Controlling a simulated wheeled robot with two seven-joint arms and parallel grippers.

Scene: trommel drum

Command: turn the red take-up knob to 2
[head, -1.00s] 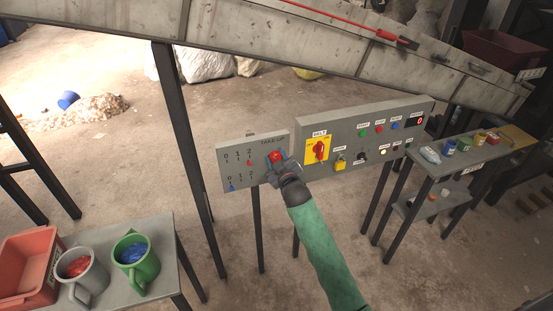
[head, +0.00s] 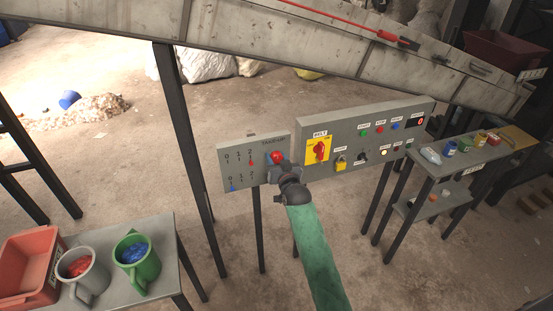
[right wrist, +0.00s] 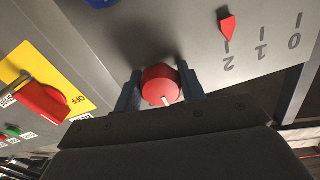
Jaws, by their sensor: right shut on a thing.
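The red take-up knob (head: 277,156) is on the right part of the grey TAKE-UP panel (head: 225,174). My right gripper (head: 277,162) is shut on it. In the right wrist view the red knob (right wrist: 160,85) sits between the two fingers (right wrist: 160,90), and its white mark points down in the picture. The red pointer (right wrist: 228,24) stands in line with the tick of the 2 on its scale. The blue pointer (head: 233,188) on the lower scale stands at 0. My left gripper is out of view.
A panel with a yellow and red BELT switch (head: 319,150) and several buttons stands close on the right. A conveyor frame (head: 280,40) runs above. Mugs and a red bin (head: 28,268) stand on a table at lower left. A small shelf (head: 425,180) is at right.

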